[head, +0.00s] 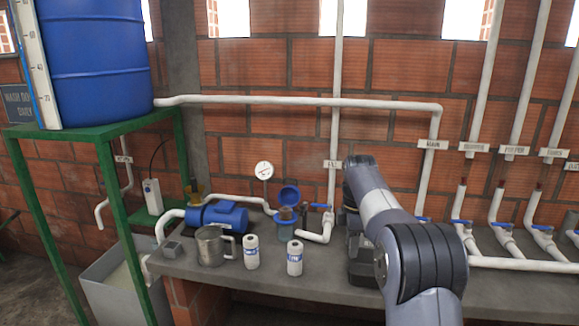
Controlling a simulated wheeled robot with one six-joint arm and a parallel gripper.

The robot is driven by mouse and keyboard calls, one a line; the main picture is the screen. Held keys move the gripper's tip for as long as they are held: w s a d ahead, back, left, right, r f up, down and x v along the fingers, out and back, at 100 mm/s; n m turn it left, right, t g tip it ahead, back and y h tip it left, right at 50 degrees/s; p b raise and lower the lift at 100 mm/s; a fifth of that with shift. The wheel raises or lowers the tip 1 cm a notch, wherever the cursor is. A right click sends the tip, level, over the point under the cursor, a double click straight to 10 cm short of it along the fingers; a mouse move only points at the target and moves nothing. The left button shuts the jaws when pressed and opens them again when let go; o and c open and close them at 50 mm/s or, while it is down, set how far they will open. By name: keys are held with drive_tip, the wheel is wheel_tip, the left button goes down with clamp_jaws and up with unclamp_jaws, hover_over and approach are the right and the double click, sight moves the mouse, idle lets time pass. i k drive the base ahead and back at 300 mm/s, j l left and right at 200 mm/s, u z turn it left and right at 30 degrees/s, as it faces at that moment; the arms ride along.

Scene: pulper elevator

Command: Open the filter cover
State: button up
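The filter (284,228) is a small clear, bluish bowl with a blue rim on the grey bench, between the blue pump and the white piping. A round blue cover (289,194) stands tilted up just behind and above the bowl, so it looks raised off it. My gripper (364,272) appears as a dark shape low over the bench, right of the filter and clearly apart from it. Its fingers are not distinct, partly behind my own arm, so I cannot see whether it is open or shut.
A blue pump (220,216), a metal mug (210,246) and two white bottles (251,251) (294,258) stand left of and in front of the filter. A pressure gauge (264,170) rises behind it. White pipes (320,232) with blue valve handles lie to its right.

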sight(290, 195)
drive_tip(key=i+j+z, duration=0.3)
drive_tip(key=i+j, duration=1.55)
drive_tip(key=i, duration=0.05)
